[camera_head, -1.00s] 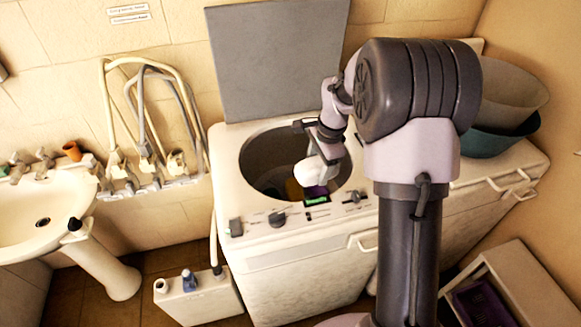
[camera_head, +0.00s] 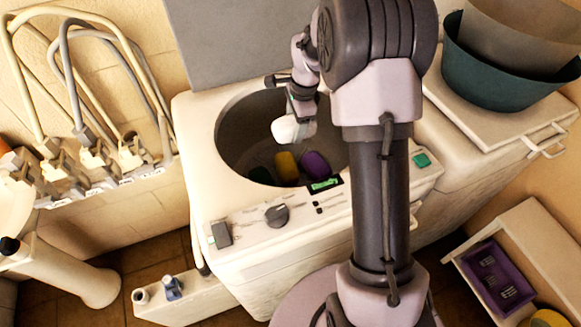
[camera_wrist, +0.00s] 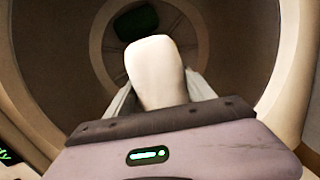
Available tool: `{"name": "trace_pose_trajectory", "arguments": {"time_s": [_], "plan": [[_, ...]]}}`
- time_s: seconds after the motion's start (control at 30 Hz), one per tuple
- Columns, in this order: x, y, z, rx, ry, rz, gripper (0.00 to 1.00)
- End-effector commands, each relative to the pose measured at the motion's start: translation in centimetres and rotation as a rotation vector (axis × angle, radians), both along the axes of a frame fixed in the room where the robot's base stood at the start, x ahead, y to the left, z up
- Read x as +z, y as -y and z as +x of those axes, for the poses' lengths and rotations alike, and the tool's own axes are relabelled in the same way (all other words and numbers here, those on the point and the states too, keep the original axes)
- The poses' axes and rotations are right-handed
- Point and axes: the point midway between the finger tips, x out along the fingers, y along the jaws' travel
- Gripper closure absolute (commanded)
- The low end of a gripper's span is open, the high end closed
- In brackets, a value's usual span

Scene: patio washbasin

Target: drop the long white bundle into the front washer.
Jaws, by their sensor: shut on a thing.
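The long white bundle (camera_head: 289,130) hangs below my gripper (camera_head: 300,108) inside the round opening of the front washer (camera_head: 196,150). In the wrist view the bundle (camera_wrist: 156,72) sits between the two fingers of my gripper (camera_wrist: 158,95), which is shut on it. The drum wall surrounds it on the sides that show. Down in the drum lie a yellow bundle (camera_head: 286,166) and a purple bundle (camera_head: 315,165). A dark green thing (camera_wrist: 136,21) shows on the drum floor in the wrist view. My arm hides the right part of the opening.
The raised grey lid (camera_head: 235,40) stands behind the opening. The control panel with a knob (camera_head: 278,216) runs along the front. A teal tub (camera_head: 497,78) stands at right. A white jug (camera_head: 188,297) and an open drawer with a purple tray (camera_head: 495,280) are lower down.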

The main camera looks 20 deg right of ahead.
Motion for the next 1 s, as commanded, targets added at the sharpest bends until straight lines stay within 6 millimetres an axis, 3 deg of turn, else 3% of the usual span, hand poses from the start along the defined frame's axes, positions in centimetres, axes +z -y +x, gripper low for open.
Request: {"name": "trace_pose_trajectory", "arguments": {"time_s": [0.03,0.27,0.3,0.4,0.77,0.87,1.0], "plan": [[-0.8,0.0,0.0,0.000,0.001,0.000,0.85],[-0.6,0.0,0.0,0.000,0.002,0.000,0.85],[-0.6,0.0,0.0,0.000,0.002,0.000,0.31],[-0.6,0.0,0.0,0.000,0.002,0.000,0.12],[0.1,0.1,-0.1,0.000,0.002,0.000,0.12],[2.5,0.2,-0.3,0.000,0.004,0.000,0.12],[7.5,0.7,-1.0,-0.002,0.006,-0.001,0.12]]}}
